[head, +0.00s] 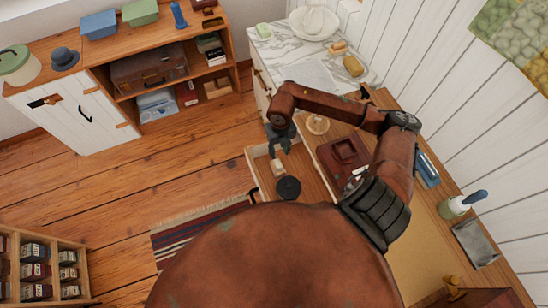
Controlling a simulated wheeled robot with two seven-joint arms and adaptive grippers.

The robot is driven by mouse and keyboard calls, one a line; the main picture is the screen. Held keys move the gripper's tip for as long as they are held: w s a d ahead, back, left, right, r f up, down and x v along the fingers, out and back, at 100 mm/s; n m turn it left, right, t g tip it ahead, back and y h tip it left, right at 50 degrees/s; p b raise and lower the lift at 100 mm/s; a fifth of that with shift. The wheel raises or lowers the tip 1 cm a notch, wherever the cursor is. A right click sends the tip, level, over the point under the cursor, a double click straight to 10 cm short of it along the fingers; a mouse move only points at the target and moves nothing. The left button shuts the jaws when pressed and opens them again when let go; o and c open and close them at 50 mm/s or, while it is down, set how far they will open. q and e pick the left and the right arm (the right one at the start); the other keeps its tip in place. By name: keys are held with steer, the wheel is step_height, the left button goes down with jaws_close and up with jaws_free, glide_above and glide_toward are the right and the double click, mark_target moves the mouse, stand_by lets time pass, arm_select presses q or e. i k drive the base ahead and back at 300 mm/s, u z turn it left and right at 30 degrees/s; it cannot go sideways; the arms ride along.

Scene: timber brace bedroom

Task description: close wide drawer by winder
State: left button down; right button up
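An open wide drawer (253,160) sticks out from the front of the wooden dresser on the right. Inside it are a small pale item (277,167) and a round dark item (288,188). My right arm reaches over the dresser top, and my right gripper (279,148) points down at the drawer's far end. Its dark fingers look apart with nothing between them; I cannot tell if they touch the drawer. A reddish-brown box (345,158) sits on the dresser top behind the drawer; I cannot tell if it is the winder. My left gripper is not in view.
A marble-topped washstand (285,50) with a basin (313,22) stands beyond the drawer. A round cream item (317,123) is on the dresser top near my arm. A striped rug (190,235) lies on the floor. Open floor (120,190) is left of the drawer.

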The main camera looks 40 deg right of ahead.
mark_target(298, 163)
steer(key=k, duration=0.5)
steer(key=u, duration=1.6)
steer(key=i, duration=1.15)
steer(key=z, duration=3.65)
